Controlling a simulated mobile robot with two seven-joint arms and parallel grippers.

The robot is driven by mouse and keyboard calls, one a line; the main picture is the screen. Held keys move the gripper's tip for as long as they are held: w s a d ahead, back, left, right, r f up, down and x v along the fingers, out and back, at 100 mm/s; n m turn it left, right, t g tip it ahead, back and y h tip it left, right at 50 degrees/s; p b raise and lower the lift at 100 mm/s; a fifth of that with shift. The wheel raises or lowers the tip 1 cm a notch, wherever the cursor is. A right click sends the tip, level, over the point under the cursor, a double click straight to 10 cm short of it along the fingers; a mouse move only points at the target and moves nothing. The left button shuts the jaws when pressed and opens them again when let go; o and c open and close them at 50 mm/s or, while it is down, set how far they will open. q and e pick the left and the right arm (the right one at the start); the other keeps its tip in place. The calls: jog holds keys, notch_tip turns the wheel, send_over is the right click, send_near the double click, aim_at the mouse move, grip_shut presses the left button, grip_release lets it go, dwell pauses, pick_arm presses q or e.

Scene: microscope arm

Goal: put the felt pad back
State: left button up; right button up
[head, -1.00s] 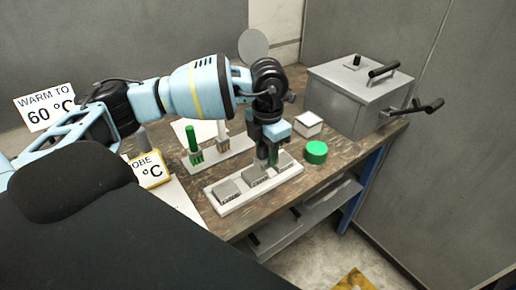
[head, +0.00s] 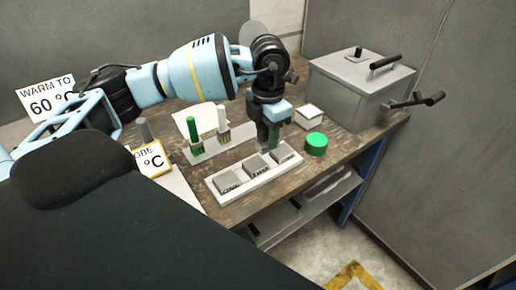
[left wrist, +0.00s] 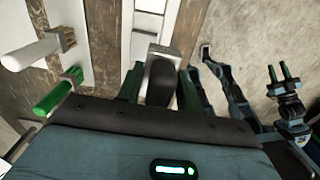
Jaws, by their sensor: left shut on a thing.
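My left gripper (head: 268,145) points down over the back edge of a white tray (head: 237,199). In the left wrist view its green fingers (left wrist: 160,92) are shut on a small grey pad (left wrist: 160,90) with a dark rounded face, which I take to be the felt pad. In the head view the fingers mostly hide it. My right gripper (left wrist: 278,73) shows at the right of the left wrist view, fingers apart, empty.
Behind the tray, a rack (head: 213,149) holds a green-handled brush (head: 192,129) and a white-handled brush (head: 222,120). A green round piece (head: 316,143) and a small white box (head: 308,117) stand right of the gripper. A grey lidded box (head: 360,90) with handles stands farther right.

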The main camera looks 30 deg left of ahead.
pick_arm(q)
jog(key=m, duration=0.2)
jog(key=s+d+f+m, duration=0.1)
jog(key=m, duration=0.3)
jog(key=shift+s+d+f+m, duration=0.2)
jog(key=shift+s+m, duration=0.15)
jog(key=shift+m, duration=0.05)
jog(key=s+d+f+m, duration=0.2)
jog(key=s+m, duration=0.1)
jog(key=m, duration=0.9)
jog(key=s+d+f+m, duration=0.1)
jog(key=s+d+m, duration=0.1)
jog(key=m, duration=1)
jog(key=shift+s+d+f, duration=0.2)
jog(key=shift+s+f, duration=0.2)
jog(key=shift+s, duration=0.4)
